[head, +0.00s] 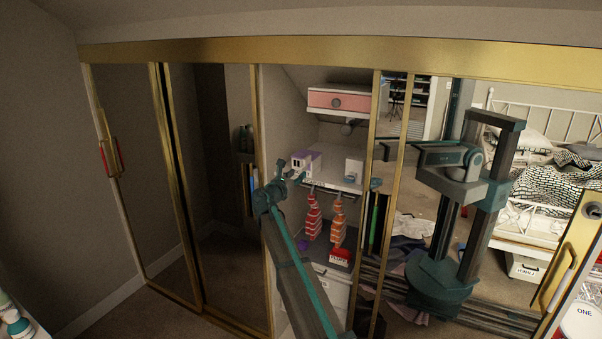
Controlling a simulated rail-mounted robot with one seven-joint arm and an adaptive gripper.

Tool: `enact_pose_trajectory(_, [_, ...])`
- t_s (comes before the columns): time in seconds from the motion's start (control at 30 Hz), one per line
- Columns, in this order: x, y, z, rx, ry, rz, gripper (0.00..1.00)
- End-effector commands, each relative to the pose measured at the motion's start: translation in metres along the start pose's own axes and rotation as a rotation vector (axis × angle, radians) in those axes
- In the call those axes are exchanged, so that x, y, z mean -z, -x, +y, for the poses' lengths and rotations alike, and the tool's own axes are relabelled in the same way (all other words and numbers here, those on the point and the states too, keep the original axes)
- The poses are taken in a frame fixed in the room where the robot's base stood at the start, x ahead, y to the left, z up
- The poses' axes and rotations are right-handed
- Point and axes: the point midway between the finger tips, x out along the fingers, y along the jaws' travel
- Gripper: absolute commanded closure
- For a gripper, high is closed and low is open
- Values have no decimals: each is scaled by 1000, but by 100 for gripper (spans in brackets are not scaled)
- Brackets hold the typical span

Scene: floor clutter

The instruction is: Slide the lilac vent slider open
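A small white box (310,165) with a lilac part on its top left, likely the lilac vent slider (300,157), stands on the upper shelf inside the closet. The slider is too small to tell how far it is open. My arm reaches up from the bottom middle. My gripper (287,173) is at the left side of the box, close to the lilac part. I cannot tell whether it touches. The fingers are too small and overlapped to show if they are open or shut.
A white block (353,170) stands right of the box on the same shelf. A drawer (340,100) hangs above. Orange striped things (313,217) hang below. Gold-framed mirror doors flank the opening; the right mirror (415,215) reflects my body and a bed.

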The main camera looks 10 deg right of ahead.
Motion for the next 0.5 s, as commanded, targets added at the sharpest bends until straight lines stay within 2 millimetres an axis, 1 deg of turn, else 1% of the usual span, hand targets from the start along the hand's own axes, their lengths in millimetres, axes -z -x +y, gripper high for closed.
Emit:
enact_pose_trajectory(0.03, [0,14,-2,-1,0,0,60])
enact_pose_trajectory(0.2, [0,42,-2,0,0,0,60])
enact_pose_trajectory(0.33, [0,56,-1,0,0,0,60])
enact_pose_trajectory(0.5, [0,62,-1,1,0,0,60])
